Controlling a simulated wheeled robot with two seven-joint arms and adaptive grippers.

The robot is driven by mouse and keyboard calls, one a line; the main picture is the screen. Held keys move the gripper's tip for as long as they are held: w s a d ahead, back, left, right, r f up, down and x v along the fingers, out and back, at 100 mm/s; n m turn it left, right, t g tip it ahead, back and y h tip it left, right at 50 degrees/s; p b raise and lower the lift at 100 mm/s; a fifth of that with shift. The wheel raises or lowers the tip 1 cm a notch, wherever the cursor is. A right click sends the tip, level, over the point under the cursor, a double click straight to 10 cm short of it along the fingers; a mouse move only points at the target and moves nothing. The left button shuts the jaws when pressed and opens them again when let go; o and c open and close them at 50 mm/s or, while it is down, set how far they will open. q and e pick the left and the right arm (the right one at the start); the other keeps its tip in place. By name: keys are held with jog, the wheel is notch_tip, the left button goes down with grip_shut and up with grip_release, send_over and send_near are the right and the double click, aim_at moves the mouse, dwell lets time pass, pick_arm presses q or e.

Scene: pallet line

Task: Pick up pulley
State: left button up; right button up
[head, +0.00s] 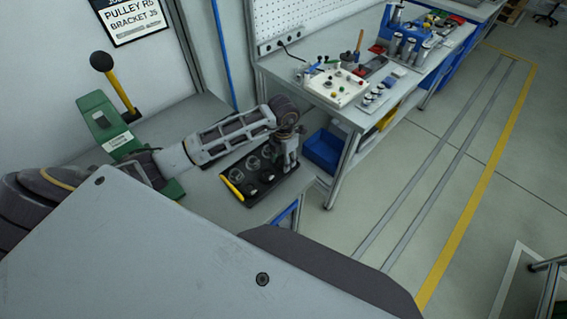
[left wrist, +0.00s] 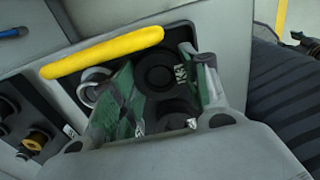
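A black tray (head: 262,197) with a yellow handle lies on the grey bench. It holds several round pulley-like parts, some with pale rims (head: 238,175). My left gripper (head: 290,160) points down over the tray's right end. In the left wrist view the left gripper (left wrist: 160,105) has its two fingers spread apart. Dark round parts (left wrist: 158,74) show between and below them. A silver ring-shaped part (left wrist: 92,86) lies left of the fingers, partly hidden. I cannot tell which part is the pulley. No part looks gripped. My right gripper is not in view.
A green fixture with a black-knobbed lever (head: 104,120) stands on the bench at left. A workbench (head: 345,112) with a white control box (head: 335,85) stands behind, a blue bin (head: 322,150) below it. Another black holder with brass parts (left wrist: 38,140) shows in the wrist view.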

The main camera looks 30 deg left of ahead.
aim_at(283, 162)
pick_arm(q)
jog(key=shift+c, duration=0.5)
jog(key=shift+r, duration=0.1)
jog(key=shift+r, duration=0.4)
notch_tip(283, 162, up, 9)
jog(key=b, duration=0.1)
jog(key=shift+s+a, duration=0.1)
dwell(0.5)
